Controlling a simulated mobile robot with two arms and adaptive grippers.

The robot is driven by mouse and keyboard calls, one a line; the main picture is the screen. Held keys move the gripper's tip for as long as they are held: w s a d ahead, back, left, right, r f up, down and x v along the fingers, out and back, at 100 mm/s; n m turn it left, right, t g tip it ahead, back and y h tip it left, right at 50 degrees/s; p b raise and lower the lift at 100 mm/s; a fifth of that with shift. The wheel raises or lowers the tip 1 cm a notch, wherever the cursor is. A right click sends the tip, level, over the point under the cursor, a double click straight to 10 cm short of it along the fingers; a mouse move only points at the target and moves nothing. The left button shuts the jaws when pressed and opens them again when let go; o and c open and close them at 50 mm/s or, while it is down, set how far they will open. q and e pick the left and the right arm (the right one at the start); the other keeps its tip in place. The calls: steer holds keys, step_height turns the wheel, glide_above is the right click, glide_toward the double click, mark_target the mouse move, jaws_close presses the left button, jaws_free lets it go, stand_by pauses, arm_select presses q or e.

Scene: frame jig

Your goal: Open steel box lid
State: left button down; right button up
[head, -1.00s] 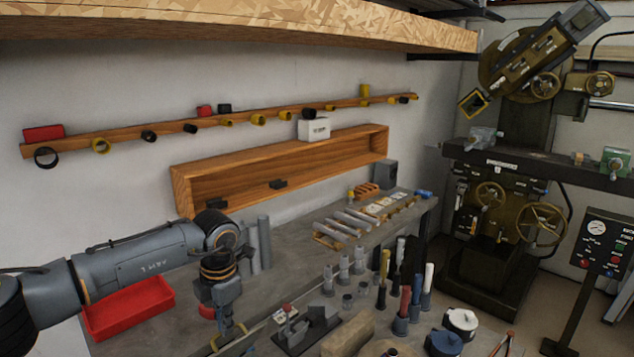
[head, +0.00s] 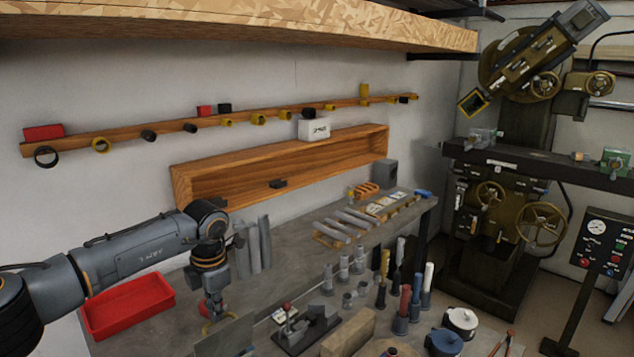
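My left arm comes in from the left and bends down over the front of the workbench. My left gripper (head: 214,313) points down at its end. The fingertips are small and partly hidden, so I cannot tell whether they are open or shut. A flat grey panel (head: 226,337), which looks like the steel box's lid standing tilted up, shows right in front of and below the gripper. The box body is not clearly visible; the panel runs towards the bottom edge of the picture. I cannot tell whether the gripper touches the panel. My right gripper is not in view.
A red tray (head: 128,308) lies left of the gripper. Grey tubes (head: 254,250) stand behind it. A dark clamp-like fixture (head: 308,328) and a wooden block (head: 348,335) are to the right, with several upright tools beyond. The bench middle (head: 290,240) is fairly clear.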

arm_select(q)
steer(key=shift+w+a+f, duration=0.55)
steer(key=shift+a, duration=0.2)
steer(key=shift+w+a+f+b, duration=0.2)
steer(key=shift+w+a+f, duration=0.05)
steer(key=shift+w+a, duration=0.2)
steer(key=shift+w+a+f+b, duration=0.15)
steer(key=shift+w+a+f, duration=0.05)
steer(key=shift+w+a, duration=0.25)
steer(key=c, duration=1.3)
jaws_free()
steer(key=shift+d, duration=0.15)
steer(key=shift+c, duration=0.2)
steer(key=shift+w+r, duration=0.1)
steer(key=shift+w, duration=0.05)
steer(key=shift+r, duration=0.2)
steer(key=r+p, duration=0.1)
steer(key=r, duration=0.1)
steer(key=s+r+p, duration=0.1)
steer(key=r, duration=0.1)
steer(key=d+r+p, duration=0.1)
steer(key=r, duration=0.1)
steer(key=shift+s+d+p, duration=0.1)
steer(key=shift+s+p, duration=0.1)
steer(key=shift+p, duration=0.2)
